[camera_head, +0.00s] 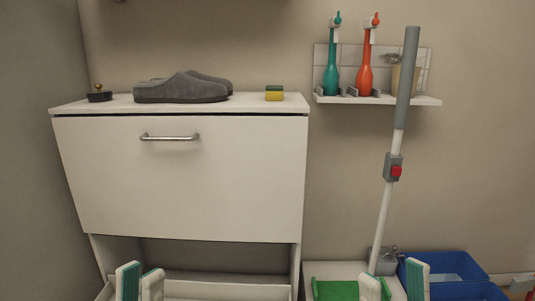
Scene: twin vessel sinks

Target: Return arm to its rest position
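My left gripper (141,284) shows at the bottom left, in front of the white cabinet's lower opening. My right gripper (395,287) shows at the bottom right, near the blue bin. Its fingers are apart and it looks empty. The lower parts of both grippers and most of both arms are cut off by the bottom edge.
A white cabinet (188,190) bears grey slippers (180,91), a sponge (274,94) and a small dark item (99,95). A wall shelf (425,100) holds teal and orange bottles. A grey-and-white stick (386,205) leans upright near my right gripper. A blue bin (450,268) stands beyond it.

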